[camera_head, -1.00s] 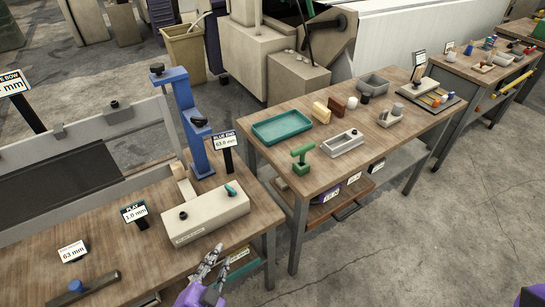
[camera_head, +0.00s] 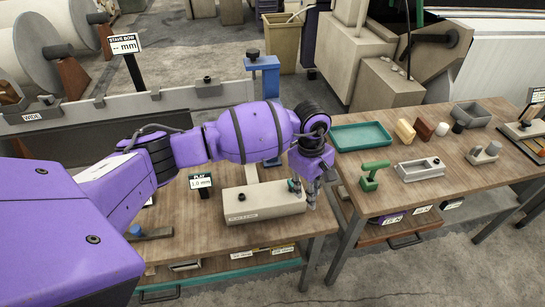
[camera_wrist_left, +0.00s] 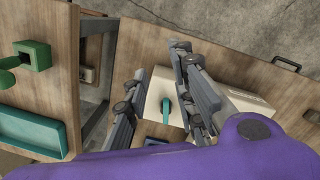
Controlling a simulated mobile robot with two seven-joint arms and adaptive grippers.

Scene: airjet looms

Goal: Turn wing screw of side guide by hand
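The side guide is a beige block (camera_head: 262,204) with a black knob near its left end, lying on the near wooden table. Its teal wing screw (camera_head: 293,186) is on top near the right end, partly hidden by my gripper. My left gripper (camera_head: 309,192) points down at that end of the block. In the left wrist view the block (camera_wrist_left: 155,92) and wing screw (camera_wrist_left: 167,109) show between the spread fingers of my left gripper (camera_wrist_left: 157,76). The gripper is open; I see no clear contact with the screw. My right gripper is out of view.
The blue post (camera_head: 263,78) stands behind the block, partly covered by my left arm. A "PLAY 1.0 mm" sign (camera_head: 201,183) stands left of the block. The neighbouring table holds a green clamp-like piece (camera_head: 372,175) and a teal tray (camera_head: 361,136). A gap separates the tables.

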